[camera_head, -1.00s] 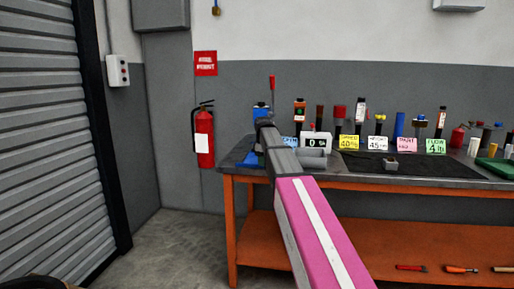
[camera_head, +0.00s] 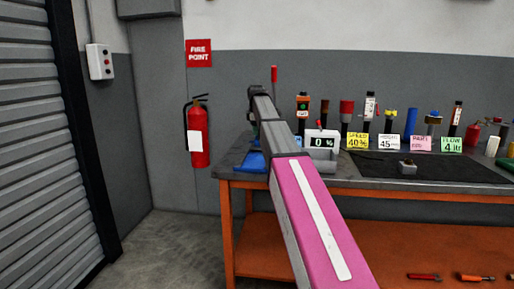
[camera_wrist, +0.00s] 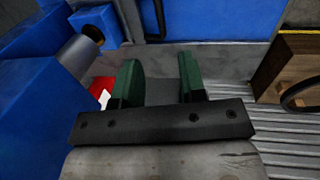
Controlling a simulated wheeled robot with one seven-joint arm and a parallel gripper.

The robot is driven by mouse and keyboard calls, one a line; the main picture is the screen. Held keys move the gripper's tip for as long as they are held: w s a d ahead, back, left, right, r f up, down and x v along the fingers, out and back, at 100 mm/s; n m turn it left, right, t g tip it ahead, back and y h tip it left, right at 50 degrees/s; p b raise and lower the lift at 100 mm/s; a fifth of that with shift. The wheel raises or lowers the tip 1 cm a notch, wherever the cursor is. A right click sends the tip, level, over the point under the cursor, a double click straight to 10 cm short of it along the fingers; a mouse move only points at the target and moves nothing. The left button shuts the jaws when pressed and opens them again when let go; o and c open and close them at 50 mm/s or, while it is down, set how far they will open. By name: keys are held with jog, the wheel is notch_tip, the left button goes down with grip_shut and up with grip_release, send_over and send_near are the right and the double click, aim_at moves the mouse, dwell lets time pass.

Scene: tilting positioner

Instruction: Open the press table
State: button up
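A blue machine stands at the bench's left end, mostly hidden behind my arm in the head view; its blue base (camera_head: 252,161) shows. A red-tipped upright lever (camera_head: 274,76) rises behind my arm. In the wrist view, large blue machine parts (camera_wrist: 40,115) fill the left side, with a grey cylinder (camera_wrist: 78,52) on them. I cannot tell which part is the press table. My gripper (camera_wrist: 160,80) has two green fingers standing apart with nothing between them. In the head view, my gripper end (camera_head: 257,92) is over the machine, its fingers unclear.
The bench (camera_head: 380,188) has an orange frame. A white display box (camera_head: 322,140) stands right of my arm. Several tools and coloured cards line the back beyond a black mat (camera_head: 440,170). A fire extinguisher (camera_head: 198,135) hangs on the wall. Floor left of the bench is clear.

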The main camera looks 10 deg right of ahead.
aim_at(258, 147)
jog(key=f, duration=0.3)
jog(key=w+f, duration=0.1)
jog(key=f, duration=0.6)
jog(key=shift+w+d, duration=0.25)
jog(key=shift+w, duration=0.1)
jog(key=shift+r, duration=0.1)
